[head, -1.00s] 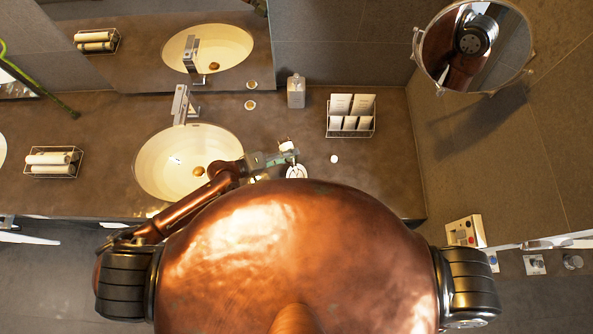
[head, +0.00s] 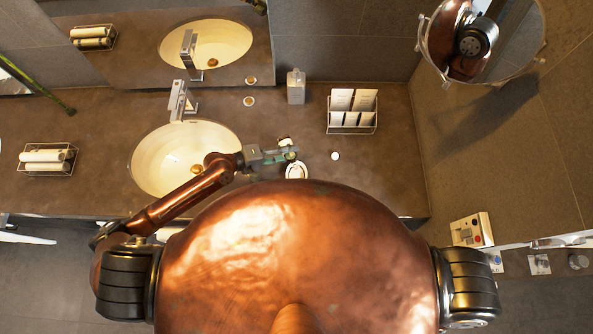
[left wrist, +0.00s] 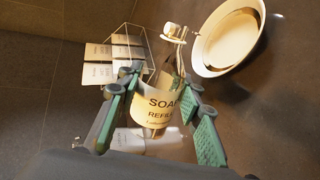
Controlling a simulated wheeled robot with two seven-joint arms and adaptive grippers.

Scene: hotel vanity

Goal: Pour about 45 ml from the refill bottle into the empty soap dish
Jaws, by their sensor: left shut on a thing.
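The refill bottle (left wrist: 162,103), clear with a white "SOAP REFILL" label and a white stopper, is between the green-padded fingers of my left gripper (left wrist: 165,115). In the head view my left gripper (head: 288,155) is shut on it over the counter, right of the basin. The bottle's white top (head: 285,141) shows just beyond the fingers; its exact tilt is hard to tell. The white oval soap dish (head: 297,171) lies just nearer to me than the fingers, partly hidden by my body. In the left wrist view the dish (left wrist: 228,38) is apart from the bottle, with no liquid visible in it.
The basin (head: 170,165) and its faucet (head: 180,101) are to the left. A grey dispenser (head: 296,87) and a wire rack of packets (head: 352,110) stand behind. A small white round item (head: 335,156) lies to the right. Counter beyond it is clear.

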